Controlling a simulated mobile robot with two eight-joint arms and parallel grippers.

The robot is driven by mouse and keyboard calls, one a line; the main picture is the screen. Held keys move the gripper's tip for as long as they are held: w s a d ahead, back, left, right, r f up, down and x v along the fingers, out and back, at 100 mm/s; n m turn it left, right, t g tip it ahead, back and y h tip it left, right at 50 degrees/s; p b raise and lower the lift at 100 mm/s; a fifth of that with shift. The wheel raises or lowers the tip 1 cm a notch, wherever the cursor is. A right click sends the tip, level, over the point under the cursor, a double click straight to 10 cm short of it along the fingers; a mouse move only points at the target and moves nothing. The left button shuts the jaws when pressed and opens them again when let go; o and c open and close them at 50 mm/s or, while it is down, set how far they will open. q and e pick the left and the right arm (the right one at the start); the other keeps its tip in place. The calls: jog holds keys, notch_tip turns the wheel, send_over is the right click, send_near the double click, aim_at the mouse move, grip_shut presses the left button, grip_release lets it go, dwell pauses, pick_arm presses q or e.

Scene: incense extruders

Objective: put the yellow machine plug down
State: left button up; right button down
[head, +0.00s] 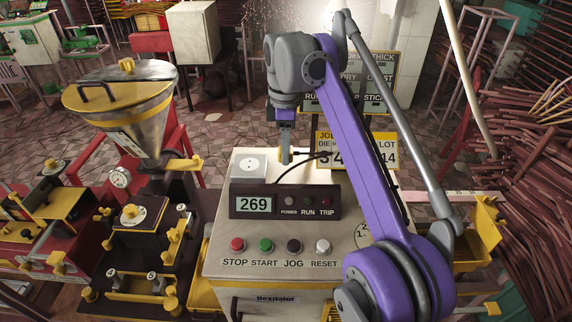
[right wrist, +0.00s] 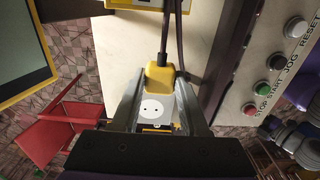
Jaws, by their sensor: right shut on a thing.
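The yellow machine plug (right wrist: 160,76) sits between the fingertips of my right gripper (right wrist: 158,82) in the right wrist view. The gripper is shut on it, and a dark cable runs out from the plug's far end. In the head view my right gripper (head: 285,150) points down over the back of the cream machine top (head: 300,238), just right of a white socket (head: 248,165). The plug itself is hard to make out there. The socket (right wrist: 151,108) also shows in the wrist view, with no plug in it. I cannot tell whether the plug touches the machine top. My left gripper is not in view.
The control box with a 269 display (head: 254,204) stands in front of the gripper, with several buttons (head: 265,246) nearer. A yellow sign (head: 357,150) stands behind. A metal hopper (head: 140,125) is at the left. Some bare machine top lies around the box.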

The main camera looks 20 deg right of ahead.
aim_at(286, 173)
jog(key=f, duration=0.2)
jog(key=f+b, duration=0.1)
jog(key=shift+w+f, duration=0.25)
jog(key=shift+f, duration=0.05)
jog(key=shift+s+f, duration=0.1)
jog(key=shift+f, duration=0.55)
jog(key=shift+c, duration=2.1)
grip_release()
